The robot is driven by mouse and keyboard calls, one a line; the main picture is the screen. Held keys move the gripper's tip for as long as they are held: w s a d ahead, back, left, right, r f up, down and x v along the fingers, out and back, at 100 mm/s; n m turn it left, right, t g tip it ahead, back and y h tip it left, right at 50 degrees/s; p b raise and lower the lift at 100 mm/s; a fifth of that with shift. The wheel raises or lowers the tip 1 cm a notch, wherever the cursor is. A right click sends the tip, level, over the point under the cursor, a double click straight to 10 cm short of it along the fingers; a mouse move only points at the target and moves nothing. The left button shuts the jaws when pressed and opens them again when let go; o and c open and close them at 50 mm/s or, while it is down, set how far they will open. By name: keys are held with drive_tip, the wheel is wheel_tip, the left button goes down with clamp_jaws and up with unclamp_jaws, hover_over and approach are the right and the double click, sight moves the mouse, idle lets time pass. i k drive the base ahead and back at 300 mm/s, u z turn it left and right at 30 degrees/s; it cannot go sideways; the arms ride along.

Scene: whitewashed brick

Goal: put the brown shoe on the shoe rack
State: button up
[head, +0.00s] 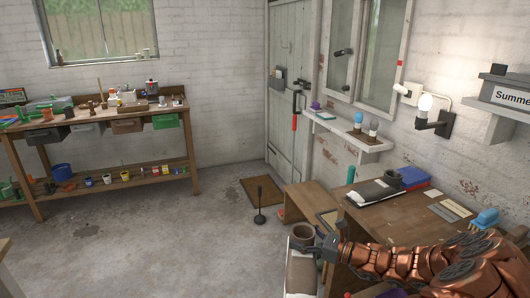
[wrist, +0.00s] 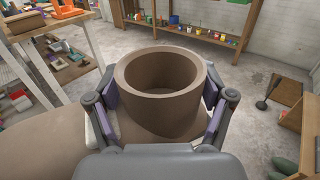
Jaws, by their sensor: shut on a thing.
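The brown shoe (wrist: 160,112) looks like a thick round collar with a dark open top. It is upright between the two fingers of my gripper (wrist: 160,88), one finger against each side. In the head view the shoe (head: 302,231) is at the lower middle, left of my gripper (head: 322,247). Another brown shape (head: 301,270) lies below it on a white surface; it also shows at lower left in the wrist view (wrist: 45,148). I cannot tell if it belongs to the shoe. A low wooden stand (head: 305,199) beside the desk may be the shoe rack; I cannot be sure.
A wooden desk (head: 415,205) with a black folder and blue box stands at right. A brown doormat (head: 263,193) and a black plunger-like tool (head: 260,205) are on the floor. A loaded workbench (head: 100,120) stands along the left wall. The floor between is mostly clear.

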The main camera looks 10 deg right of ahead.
sight(310, 194)
drive_tip(key=u, duration=0.4)
drive_tip(key=i, duration=2.75)
drive_tip(key=z, duration=0.65)
drive_tip(key=i, duration=1.3)
drive_tip(key=z, duration=0.45)
